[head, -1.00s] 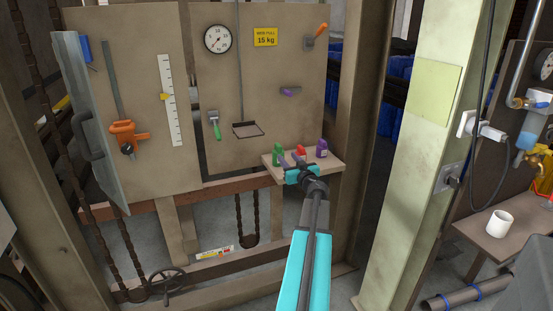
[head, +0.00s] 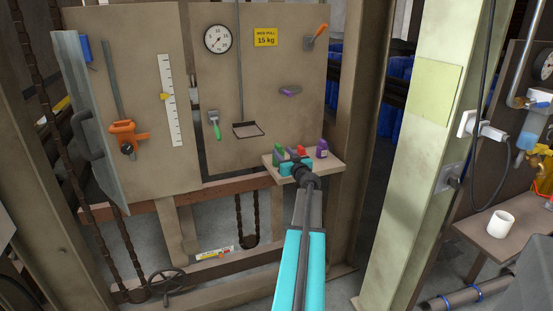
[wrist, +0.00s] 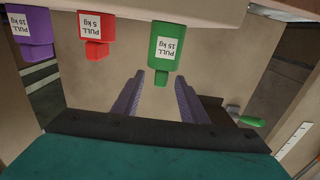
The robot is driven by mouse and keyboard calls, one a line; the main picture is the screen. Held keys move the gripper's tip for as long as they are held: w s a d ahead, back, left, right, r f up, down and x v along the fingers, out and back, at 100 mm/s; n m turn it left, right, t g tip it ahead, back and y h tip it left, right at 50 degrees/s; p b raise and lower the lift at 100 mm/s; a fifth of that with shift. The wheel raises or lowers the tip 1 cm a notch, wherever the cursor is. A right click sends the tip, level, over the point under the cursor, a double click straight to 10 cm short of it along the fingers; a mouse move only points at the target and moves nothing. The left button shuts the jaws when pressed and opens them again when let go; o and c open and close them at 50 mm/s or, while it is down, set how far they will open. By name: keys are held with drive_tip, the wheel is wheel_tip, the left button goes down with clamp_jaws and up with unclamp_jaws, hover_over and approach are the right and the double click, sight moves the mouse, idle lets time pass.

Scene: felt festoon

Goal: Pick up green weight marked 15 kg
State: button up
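The green weight (head: 278,154) stands at the left end of a small shelf in the head view. In the wrist view the green weight (wrist: 167,47) appears upside down, its white label reading "PULL 15 kg". My gripper (wrist: 160,78) is open and empty, with two purple ribbed fingers spread apart. The narrow knob of the green weight shows between the fingertips in the wrist view; I cannot tell whether they touch it. In the head view my gripper (head: 287,157) is close in front of the green weight and partly covers it.
A red weight (wrist: 93,35) marked 5 kg and a purple weight (wrist: 33,32) marked 10 kg stand beside the green one on the shelf (head: 330,164).

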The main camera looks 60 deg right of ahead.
sight(280, 149)
drive_tip(key=shift+b+x, duration=0.35)
drive_tip(key=shift+x, duration=2.3)
drive_tip(key=shift+a+r, duration=0.15)
drive_tip(key=shift+r, duration=0.05)
clamp_jaws()
